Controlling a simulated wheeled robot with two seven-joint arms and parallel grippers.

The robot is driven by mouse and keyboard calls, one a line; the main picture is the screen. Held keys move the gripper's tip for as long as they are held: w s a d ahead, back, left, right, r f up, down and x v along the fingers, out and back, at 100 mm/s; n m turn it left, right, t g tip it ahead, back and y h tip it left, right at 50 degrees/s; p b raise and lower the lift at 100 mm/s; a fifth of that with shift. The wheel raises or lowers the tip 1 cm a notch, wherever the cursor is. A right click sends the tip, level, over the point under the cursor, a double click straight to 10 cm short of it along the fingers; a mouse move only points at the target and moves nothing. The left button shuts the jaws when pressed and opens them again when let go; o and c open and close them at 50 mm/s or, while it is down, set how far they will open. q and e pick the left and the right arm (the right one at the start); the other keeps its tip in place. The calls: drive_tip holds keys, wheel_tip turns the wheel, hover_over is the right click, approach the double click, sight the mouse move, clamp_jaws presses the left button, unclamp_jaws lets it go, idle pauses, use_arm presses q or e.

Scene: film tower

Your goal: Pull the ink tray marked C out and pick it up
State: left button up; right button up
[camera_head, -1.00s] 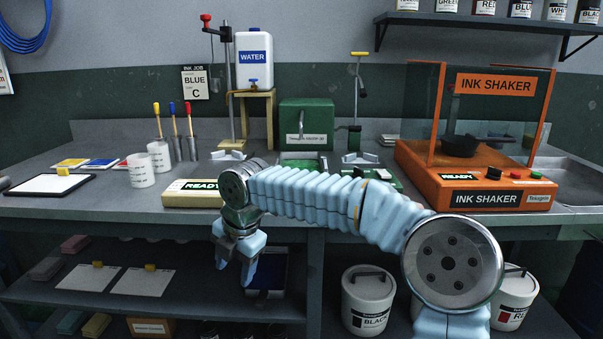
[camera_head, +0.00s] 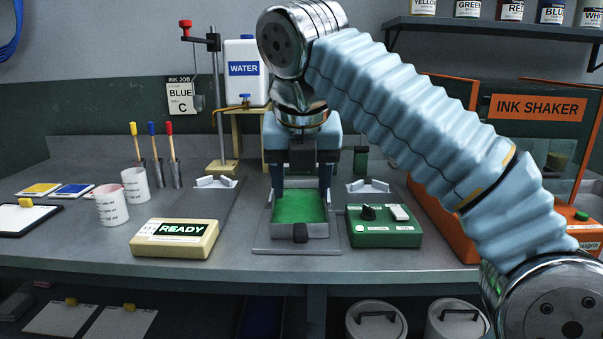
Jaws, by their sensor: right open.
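My right gripper (camera_head: 301,183) is open and points down at the middle of the bench. Its two fingers are spread over a shallow green-floored bed with a grey rim (camera_head: 300,230); contact cannot be told. The green machine behind it is almost wholly hidden by my gripper and wrist. No tray with a readable C shows. A letter C stands only on the INK JOB BLUE wall card (camera_head: 181,98). My left gripper is not in view.
A cream READY box (camera_head: 175,239) stands left of the bed and a green control box (camera_head: 384,226) right of it. White cups (camera_head: 111,205) stand farther left. The orange ink shaker (camera_head: 440,222) is at right. The front bench edge is clear.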

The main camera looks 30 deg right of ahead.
sight(300, 229)
drive_tip(key=b+x, duration=0.3)
drive_tip(key=x, duration=1.1)
drive_tip(key=shift+r, duration=0.1)
clamp_jaws()
